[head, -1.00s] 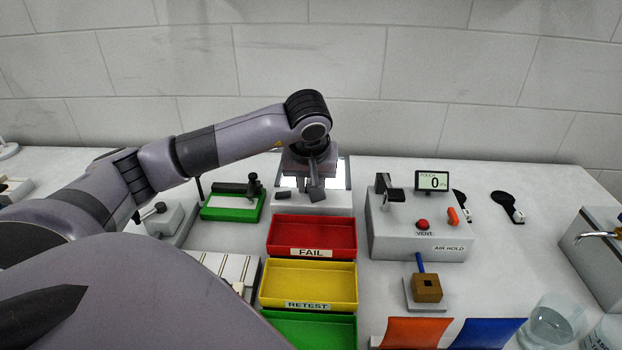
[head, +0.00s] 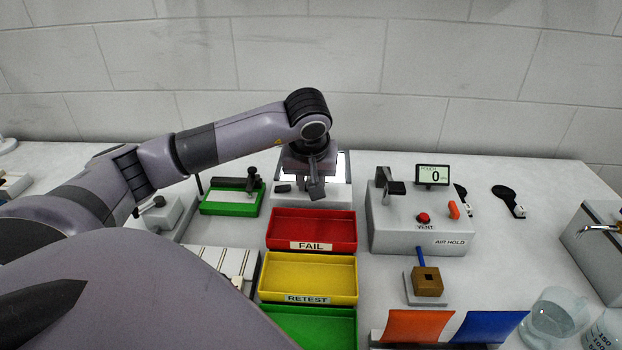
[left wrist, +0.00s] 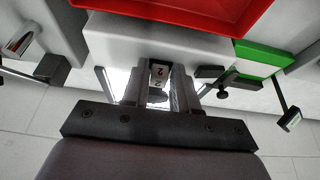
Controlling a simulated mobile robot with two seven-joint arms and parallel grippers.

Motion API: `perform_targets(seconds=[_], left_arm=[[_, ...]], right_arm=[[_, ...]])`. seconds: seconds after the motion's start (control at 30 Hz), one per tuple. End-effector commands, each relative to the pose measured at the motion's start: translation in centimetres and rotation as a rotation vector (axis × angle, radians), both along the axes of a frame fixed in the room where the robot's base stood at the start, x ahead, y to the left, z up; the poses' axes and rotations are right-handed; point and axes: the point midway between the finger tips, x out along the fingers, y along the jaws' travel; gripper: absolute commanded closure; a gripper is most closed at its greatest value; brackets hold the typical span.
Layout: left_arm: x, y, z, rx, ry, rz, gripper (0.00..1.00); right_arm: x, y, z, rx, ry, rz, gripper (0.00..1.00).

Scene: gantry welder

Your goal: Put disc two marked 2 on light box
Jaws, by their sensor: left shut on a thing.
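The light box (head: 336,197) stands at the back middle of the bench, with a bright white panel on top. My left gripper (head: 315,190) is over it, pointing down. In the left wrist view my left gripper (left wrist: 159,92) is shut on a small piece marked 2, disc two (left wrist: 158,72), held between the fingers. The bright panel of the light box (left wrist: 119,80) shows behind the fingers. In the head view the gripper hides the disc, and I cannot tell whether it touches the panel. My right gripper is in neither view.
The red FAIL tray (head: 312,228), yellow RETEST tray (head: 308,278) and a green tray (head: 310,325) line up in front. A green-based fixture (head: 230,197) stands left. The AIR HOLD box (head: 415,225) stands right. A small dark piece (head: 282,188) lies on the light box's left part.

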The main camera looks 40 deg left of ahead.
Motion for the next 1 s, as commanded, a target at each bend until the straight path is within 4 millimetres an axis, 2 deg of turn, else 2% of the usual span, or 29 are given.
perform_targets(seconds=[0.07,0.1,0.17,0.2,0.53,0.8,1.0], left_arm=[[0.0,0.0,-0.2,0.000,0.000,0.001,1.00],[0.0,0.0,-0.2,0.000,-0.001,0.001,0.65],[0.0,0.0,-0.2,0.000,0.000,0.001,0.46],[0.0,0.0,-0.2,0.000,0.000,0.001,0.42],[-0.1,-0.1,0.3,-0.001,-0.002,-0.001,0.42],[-1.2,-1.1,4.1,0.000,-0.007,-0.002,0.42],[-1.9,-1.7,6.1,0.000,-0.004,-0.001,0.42]], right_arm=[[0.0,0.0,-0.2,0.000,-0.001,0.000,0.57],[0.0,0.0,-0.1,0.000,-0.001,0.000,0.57],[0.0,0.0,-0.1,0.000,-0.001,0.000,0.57],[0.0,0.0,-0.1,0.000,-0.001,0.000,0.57],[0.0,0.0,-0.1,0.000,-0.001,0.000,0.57],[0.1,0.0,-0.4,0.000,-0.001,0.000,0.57],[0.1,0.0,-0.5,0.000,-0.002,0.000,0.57]])
